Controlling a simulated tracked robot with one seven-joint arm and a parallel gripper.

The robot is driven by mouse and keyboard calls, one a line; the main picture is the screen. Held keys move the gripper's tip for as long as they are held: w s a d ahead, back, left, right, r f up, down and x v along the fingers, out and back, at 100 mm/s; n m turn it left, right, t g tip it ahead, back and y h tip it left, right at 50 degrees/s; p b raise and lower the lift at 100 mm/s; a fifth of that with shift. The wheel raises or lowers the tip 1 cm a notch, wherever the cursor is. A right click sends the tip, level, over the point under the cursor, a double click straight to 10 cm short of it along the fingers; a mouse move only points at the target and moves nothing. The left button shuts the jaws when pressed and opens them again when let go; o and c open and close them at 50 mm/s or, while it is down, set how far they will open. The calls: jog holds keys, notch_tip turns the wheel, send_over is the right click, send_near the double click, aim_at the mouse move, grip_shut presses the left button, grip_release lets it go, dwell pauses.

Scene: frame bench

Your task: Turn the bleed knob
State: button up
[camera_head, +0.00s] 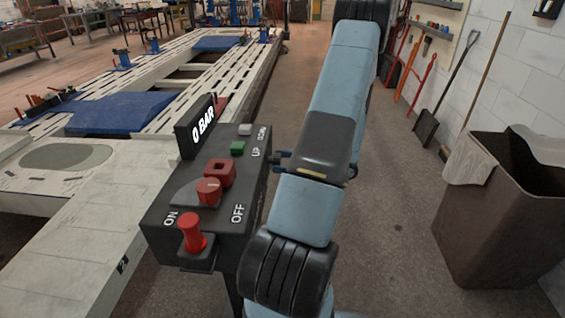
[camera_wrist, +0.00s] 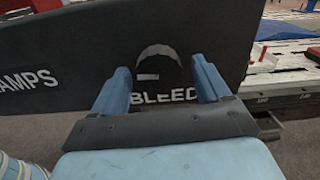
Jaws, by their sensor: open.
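In the wrist view, a dark panel (camera_wrist: 75,35) carries the white word BLEED, with the letters AMPS at the left. Above BLEED is the bleed knob (camera_wrist: 158,68), dark on dark, with a grey arc on top and a short pale bar left of its middle. My gripper (camera_wrist: 161,75) is open, one blue finger on each side of the knob. I cannot tell whether the fingers touch it. In the head view, blue finger parts show at the right side of the control box (camera_head: 165,225); the knob is hidden there.
The box top has a red knob (camera_head: 208,190) between ON and OFF, a red plunger (camera_head: 192,233), a green button (camera_head: 238,148) and a display (camera_head: 199,127) reading 0 BAR. A slotted frame bench (camera_head: 65,250) lies left.

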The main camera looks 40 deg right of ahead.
jog(key=shift+s, duration=0.1)
jog(key=v, duration=1.3)
jog(key=shift+s+d, duration=0.15)
jog(key=shift+d, duration=0.15)
notch_tip(320, 180, up, 15)
jog(key=n+g+h, duration=0.2)
jog(key=n+g, duration=1)
jog(key=n, duration=0.1)
send_over(255, 160)
jog(key=shift+s+r, duration=0.1)
jog(key=s+a+r+n+h, duration=0.1)
jog(key=a+r+n+h, duration=0.1)
jog(key=a, duration=0.2)
jog(key=s+a+r+n+g+h, duration=0.1)
jog(key=a+r+n+h, duration=0.1)
jog(key=a, duration=0.2)
jog(key=s+a+r+n+h, duration=0.1)
jog(key=a+r+n+h, duration=0.1)
jog(key=a+r+n, duration=0.1)
jog(key=shift+a+r, duration=0.1)
jog(key=shift+a, duration=0.4)
jog(key=s+a+r+n+t+h, duration=0.3)
jog(key=s+a+r+n+t, duration=0.1)
jog(key=s+a+r+n, duration=0.1)
jog(key=shift+s+a+r+n+t+h, duration=0.35)
jog(key=shift+a+r+n, duration=0.4)
jog(key=shift+a+n, duration=0.35)
